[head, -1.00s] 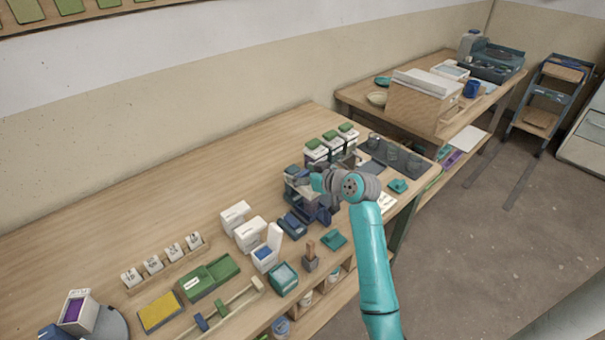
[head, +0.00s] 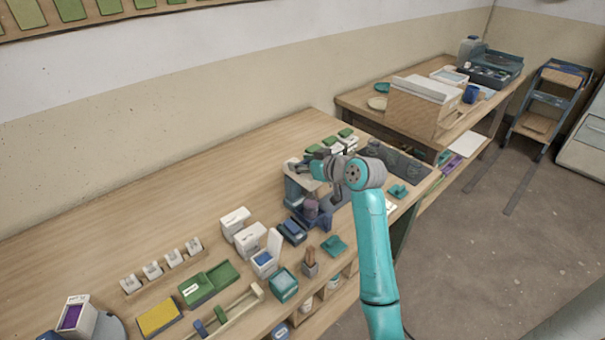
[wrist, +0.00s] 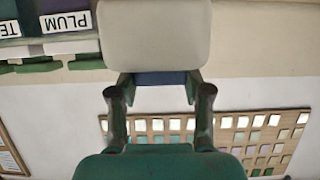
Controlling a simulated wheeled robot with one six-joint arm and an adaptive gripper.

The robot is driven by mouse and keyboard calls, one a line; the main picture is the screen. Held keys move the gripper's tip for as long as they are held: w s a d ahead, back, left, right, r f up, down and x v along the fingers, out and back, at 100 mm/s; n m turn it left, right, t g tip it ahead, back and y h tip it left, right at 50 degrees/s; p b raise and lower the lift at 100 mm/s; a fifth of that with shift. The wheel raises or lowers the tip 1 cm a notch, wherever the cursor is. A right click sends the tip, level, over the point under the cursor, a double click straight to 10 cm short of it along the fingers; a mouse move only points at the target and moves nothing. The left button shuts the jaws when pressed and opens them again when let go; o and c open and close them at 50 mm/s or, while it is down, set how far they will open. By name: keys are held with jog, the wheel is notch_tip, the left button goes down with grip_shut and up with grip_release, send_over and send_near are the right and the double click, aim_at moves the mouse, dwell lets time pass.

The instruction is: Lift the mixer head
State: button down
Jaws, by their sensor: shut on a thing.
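In the wrist view the pale block of the head (wrist: 155,35) fills the top middle. My gripper's fingers (wrist: 158,78) are shut on the blue part just below that block.
Green-lidded containers (head: 333,144) stand close behind the mixer; the wrist view shows a PLUM label (wrist: 67,22). White boxes (head: 236,220) and a blue tray (head: 292,230) stand in front on the left. The bench's back left is clear.

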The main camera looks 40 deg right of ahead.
jog(key=shift+r, duration=0.35)
jog(key=c, duration=0.7)
grip_release()
jog(key=shift+c, duration=0.2)
jog(key=shift+o, duration=1.3)
jog(key=shift+f, duration=0.1)
jog(key=shift+s, duration=0.1)
jog(key=v, duration=1.1)
jog(key=shift+s, duration=0.4)
